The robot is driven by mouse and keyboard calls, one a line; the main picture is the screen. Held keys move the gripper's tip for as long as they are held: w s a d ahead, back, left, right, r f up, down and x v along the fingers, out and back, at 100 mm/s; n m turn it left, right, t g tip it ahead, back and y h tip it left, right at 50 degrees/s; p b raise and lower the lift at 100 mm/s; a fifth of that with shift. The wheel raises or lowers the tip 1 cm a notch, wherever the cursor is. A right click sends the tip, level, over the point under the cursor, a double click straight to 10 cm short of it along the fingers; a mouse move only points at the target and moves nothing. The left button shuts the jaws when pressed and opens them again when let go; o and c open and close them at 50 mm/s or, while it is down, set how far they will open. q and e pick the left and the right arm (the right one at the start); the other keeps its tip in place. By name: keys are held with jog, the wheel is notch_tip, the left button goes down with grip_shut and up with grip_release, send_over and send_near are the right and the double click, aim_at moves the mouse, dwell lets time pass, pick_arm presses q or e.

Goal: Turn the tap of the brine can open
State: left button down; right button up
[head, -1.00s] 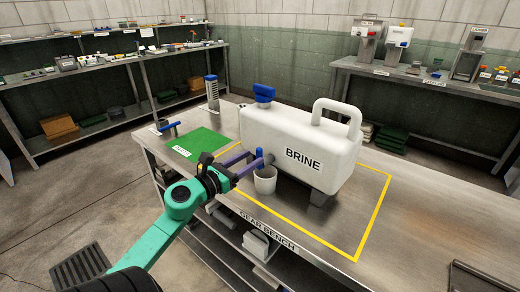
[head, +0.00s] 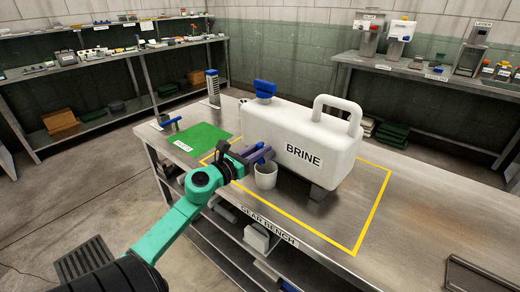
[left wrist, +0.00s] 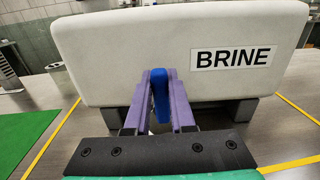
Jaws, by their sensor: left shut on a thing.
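The white brine can (head: 305,135) stands on dark feet on the gear bench, with a BRINE label on its front. It also fills the top of the left wrist view (left wrist: 130,45). Its blue tap handle (left wrist: 160,92) sits between the purple fingers of my left gripper (left wrist: 160,100), which is shut on it. In the head view my left gripper (head: 262,155) reaches the tap just above a white cup (head: 265,177). The fingers hide most of the handle there. My right gripper is not in view.
A yellow line (head: 372,220) marks a rectangle on the bench (head: 430,210) around the can. A green mat (head: 205,139) lies to the left. Shelves (head: 110,60) stand behind at left.

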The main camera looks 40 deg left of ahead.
pick_arm(q)
jog(key=a+n+p, duration=0.1)
jog(key=n, duration=0.2)
jog(key=shift+a, duration=0.2)
jog(key=n, duration=0.2)
jog(key=a+n+p, duration=0.1)
jog(key=n, duration=0.1)
jog(key=f+n, duration=0.1)
jog(key=n, duration=0.1)
jog(key=shift+w+a+f, duration=0.1)
jog(key=shift+a, duration=0.3)
jog(key=shift+a+f+n+p, duration=0.2)
jog(key=shift+f+n+p, duration=0.4)
jog(key=shift+n, duration=0.85)
jog(key=shift+a+f+n+p, duration=0.25)
jog(key=shift+f+n+p, duration=0.3)
jog(key=shift+n, duration=0.95)
jog(key=shift+a+f+n+p, duration=0.2)
jog(key=shift+f+n+p, duration=0.35)
jog(key=shift+n, duration=0.9)
jog(key=shift+f, duration=0.1)
jog(key=c, duration=0.8)
grip_release()
jog(key=shift+o, duration=0.2)
